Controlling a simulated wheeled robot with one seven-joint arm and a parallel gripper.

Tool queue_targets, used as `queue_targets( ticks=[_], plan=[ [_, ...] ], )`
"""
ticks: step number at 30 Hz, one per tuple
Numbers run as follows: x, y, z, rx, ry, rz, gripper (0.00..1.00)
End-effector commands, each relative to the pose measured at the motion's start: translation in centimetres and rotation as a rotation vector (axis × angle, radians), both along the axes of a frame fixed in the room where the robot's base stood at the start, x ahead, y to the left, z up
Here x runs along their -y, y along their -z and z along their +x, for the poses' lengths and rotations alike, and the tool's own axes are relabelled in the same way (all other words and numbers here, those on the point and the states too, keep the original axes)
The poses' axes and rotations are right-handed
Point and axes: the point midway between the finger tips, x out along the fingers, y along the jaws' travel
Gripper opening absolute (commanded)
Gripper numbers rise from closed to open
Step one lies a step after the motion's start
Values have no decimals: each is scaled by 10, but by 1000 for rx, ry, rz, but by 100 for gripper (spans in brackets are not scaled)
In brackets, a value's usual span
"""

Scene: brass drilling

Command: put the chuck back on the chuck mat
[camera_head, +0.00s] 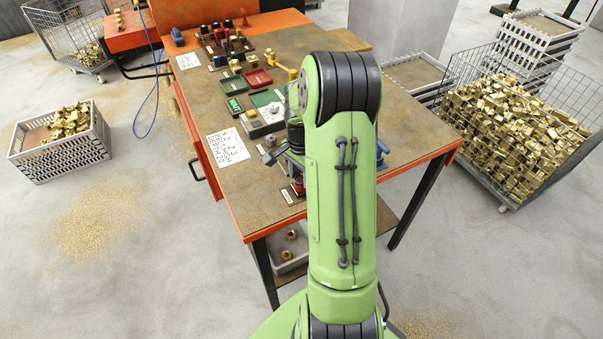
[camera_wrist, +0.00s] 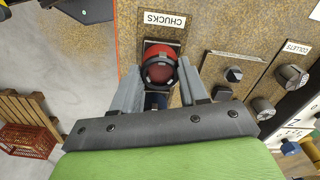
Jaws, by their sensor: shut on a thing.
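The chuck (camera_wrist: 158,70), a round piece with a dark ring and a dull red middle, shows in the wrist view between my fingers. My gripper (camera_wrist: 158,78) is shut on it, one grey finger on each side. It is over the bench just in front of the white CHUCKS label (camera_wrist: 165,20). A narrow strip of the dark chuck mat (camera_wrist: 177,44) shows beside the label; the chuck and fingers hide most of it. I cannot tell whether the chuck touches the mat. In the head view my arm hides most of the gripper, and a bit of red shows low beside it.
Beside the mat, a board with the COLLETS label (camera_wrist: 297,47) bears several dark metal pieces (camera_wrist: 292,76). In the head view the bench (camera_head: 225,110) holds trays and tools further back. A white sign (camera_head: 227,147) lies near its left edge. Bare bench lies at the front left.

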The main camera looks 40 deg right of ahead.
Motion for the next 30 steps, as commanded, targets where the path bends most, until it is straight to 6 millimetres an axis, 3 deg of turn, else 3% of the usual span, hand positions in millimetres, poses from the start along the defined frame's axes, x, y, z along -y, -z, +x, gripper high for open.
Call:
queue_targets(
  ticks=[7,8,13,20,24,30],
  plan=[
    [0,0,0,1,0,-1,0],
    [0,0,0,1,0,-1,45],
    [0,0,0,1,0,0,71],
    [0,1,0,-1,0,1,75],
    [0,1,0,-1,0,1,94],
    [0,1,0,0,0,0,94]
  ],
)
